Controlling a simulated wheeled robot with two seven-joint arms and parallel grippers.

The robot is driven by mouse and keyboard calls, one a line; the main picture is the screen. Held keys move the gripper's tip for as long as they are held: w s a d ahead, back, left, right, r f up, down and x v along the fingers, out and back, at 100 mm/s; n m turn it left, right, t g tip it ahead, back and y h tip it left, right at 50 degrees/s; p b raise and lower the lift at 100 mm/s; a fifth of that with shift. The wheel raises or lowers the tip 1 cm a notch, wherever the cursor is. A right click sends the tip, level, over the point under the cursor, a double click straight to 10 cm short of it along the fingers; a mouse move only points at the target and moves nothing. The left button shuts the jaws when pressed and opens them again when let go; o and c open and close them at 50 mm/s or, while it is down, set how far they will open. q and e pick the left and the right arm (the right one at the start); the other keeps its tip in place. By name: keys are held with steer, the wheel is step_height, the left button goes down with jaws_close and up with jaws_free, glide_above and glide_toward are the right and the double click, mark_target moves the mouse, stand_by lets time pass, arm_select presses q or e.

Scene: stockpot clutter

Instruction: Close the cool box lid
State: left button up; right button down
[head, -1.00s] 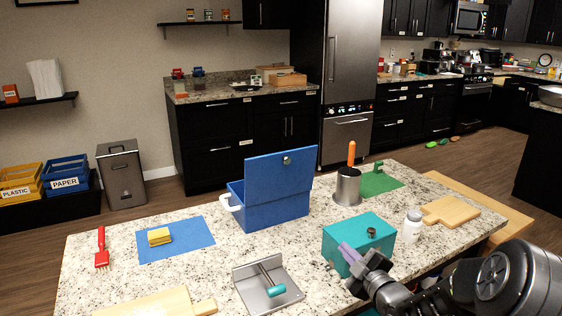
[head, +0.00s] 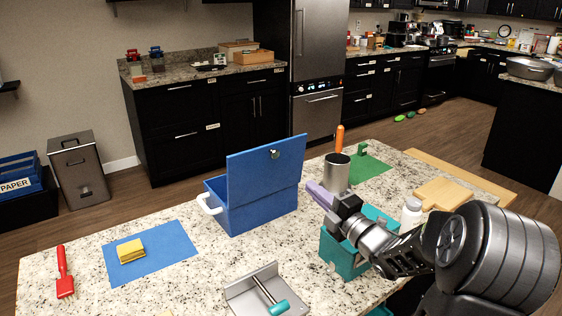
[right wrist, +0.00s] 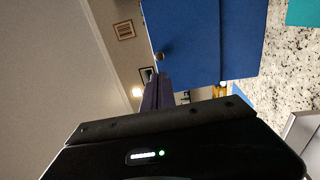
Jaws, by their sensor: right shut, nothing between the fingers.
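The blue cool box (head: 255,210) stands on the granite counter, with a white handle on its left side. Its blue lid (head: 266,170) stands up, open, with a round knob near the top edge. My right gripper (head: 318,194) is shut and empty, with purple fingers pointing left, just right of the box and apart from it in the head view. In the right wrist view the lid (right wrist: 205,40) fills the upper middle, beside the purple fingers (right wrist: 156,92). My left gripper is not in view.
A teal box (head: 342,255) is under my right arm. A steel canister (head: 337,172) with an orange-handled tool stands behind the gripper. A white bottle (head: 411,212) and wooden board (head: 447,194) are at right. A yellow sponge (head: 130,251) lies on a blue mat (head: 172,246).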

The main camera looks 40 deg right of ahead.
mark_target(275, 156)
steer(key=w+p, duration=0.1)
steer(key=w, duration=0.3)
steer(key=w+r+p, duration=0.1)
steer(key=w, duration=0.3)
steer(key=w+r+p, duration=0.1)
steer(key=w, duration=0.3)
steer(key=shift+w+d, duration=0.1)
steer(key=shift+w, duration=0.8)
steer(key=shift+w, duration=0.1)
